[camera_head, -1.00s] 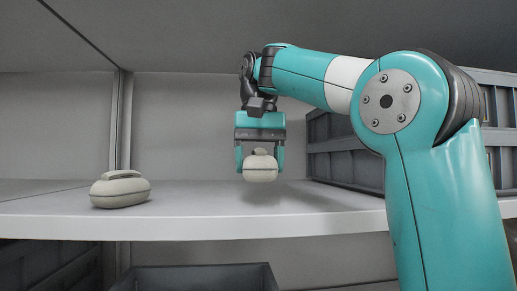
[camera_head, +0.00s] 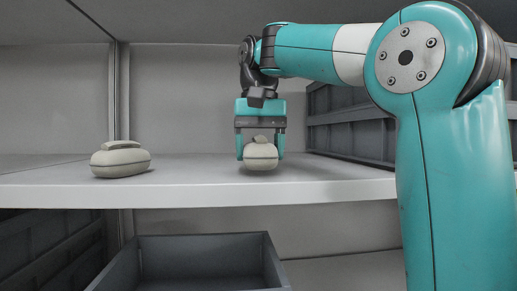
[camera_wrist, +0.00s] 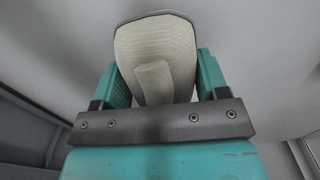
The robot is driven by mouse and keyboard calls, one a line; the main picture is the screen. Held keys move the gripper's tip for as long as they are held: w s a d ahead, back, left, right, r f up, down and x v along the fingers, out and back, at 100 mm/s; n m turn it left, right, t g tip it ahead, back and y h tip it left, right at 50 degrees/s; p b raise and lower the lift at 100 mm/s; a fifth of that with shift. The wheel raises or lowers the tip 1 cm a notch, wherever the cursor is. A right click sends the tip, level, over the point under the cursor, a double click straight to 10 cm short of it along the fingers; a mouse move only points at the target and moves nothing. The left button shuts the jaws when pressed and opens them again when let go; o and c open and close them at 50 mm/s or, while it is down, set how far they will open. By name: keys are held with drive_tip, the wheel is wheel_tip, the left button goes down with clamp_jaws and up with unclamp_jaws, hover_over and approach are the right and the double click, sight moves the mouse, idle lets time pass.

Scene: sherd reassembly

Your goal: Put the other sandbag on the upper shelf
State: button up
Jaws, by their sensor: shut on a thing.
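A cream sandbag (camera_head: 260,155) sits between the fingers of my gripper (camera_head: 260,152), at the upper shelf (camera_head: 200,193). The gripper is shut on its sides, pointing down. The bag's underside is at or very close to the shelf surface; I cannot tell whether it touches. In the wrist view the same sandbag (camera_wrist: 157,55) fills the space between the teal fingers, with its lighter handle flap facing the camera. A second cream sandbag (camera_head: 120,160) with a handle on top lies on the shelf to the left, apart from my gripper.
A grey crate (camera_head: 350,120) stands on the shelf to the right, behind my arm. An open dark bin (camera_head: 200,240) is below the shelf. A post (camera_head: 122,90) rises at the back left. The shelf between the two sandbags is clear.

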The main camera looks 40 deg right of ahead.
drive_tip(key=shift+f+b, duration=0.35)
drive_tip(key=shift+f, duration=0.15)
drive_tip(key=o, duration=1.4)
